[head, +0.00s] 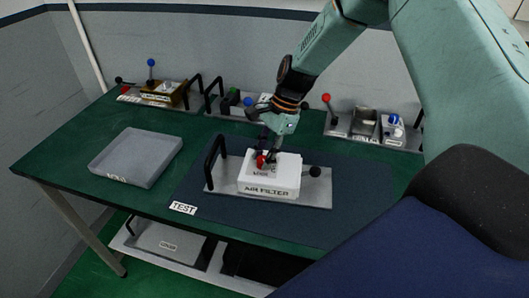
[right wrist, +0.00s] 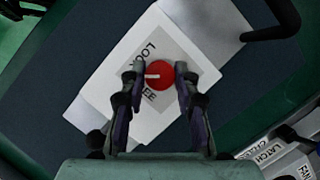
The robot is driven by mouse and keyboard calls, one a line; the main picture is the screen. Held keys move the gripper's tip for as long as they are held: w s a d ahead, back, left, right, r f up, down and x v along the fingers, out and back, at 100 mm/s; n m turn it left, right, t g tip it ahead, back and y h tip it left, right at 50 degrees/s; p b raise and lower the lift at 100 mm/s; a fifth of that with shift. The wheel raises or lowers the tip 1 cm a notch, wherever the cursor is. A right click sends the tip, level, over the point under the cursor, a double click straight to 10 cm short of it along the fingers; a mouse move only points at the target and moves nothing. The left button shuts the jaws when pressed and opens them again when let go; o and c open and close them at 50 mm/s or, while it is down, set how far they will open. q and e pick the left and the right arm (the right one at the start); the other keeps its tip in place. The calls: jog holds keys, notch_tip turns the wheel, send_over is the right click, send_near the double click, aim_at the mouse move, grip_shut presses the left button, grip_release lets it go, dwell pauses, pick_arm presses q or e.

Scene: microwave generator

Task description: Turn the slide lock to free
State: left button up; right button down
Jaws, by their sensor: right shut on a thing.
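The slide lock is a round red knob (right wrist: 160,75) with a white line mark, on a grey label plate. In the right wrist view the mark points left, between the partly covered LOCK and FREE lettering. The knob sits on top of the white AIR FILTER box (head: 268,187). In the head view the knob (head: 261,160) is partly hidden by my right gripper (head: 267,152), which comes down from above. In the right wrist view the gripper's fingers (right wrist: 157,85) stand on both sides of the knob, shut on it. My left gripper is not in view.
The box is on a grey plate (head: 221,175) with a black handle, on a dark mat marked TEST (head: 183,208). A grey tray (head: 137,155) lies to the left. Several fixtures line the back; a red-topped lever (head: 326,98) stands at the back right.

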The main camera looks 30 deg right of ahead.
jog(key=n+g, duration=0.1)
jog(key=n, duration=0.3)
jog(key=shift+f+n+g, duration=0.1)
jog(key=shift+n+g, duration=0.3)
jog(key=shift+w+n+g+h+p, duration=0.1)
jog(key=shift+n+g+h+p, duration=0.45)
jog(key=shift+n, duration=1.75)
jog(key=c, duration=1.3)
grip_release()
jog(key=shift+c, duration=0.2)
jog(key=o, duration=0.4)
jog(key=shift+w+g, duration=0.15)
jog(key=shift+g, duration=0.1)
jog(key=shift+c, duration=0.2)
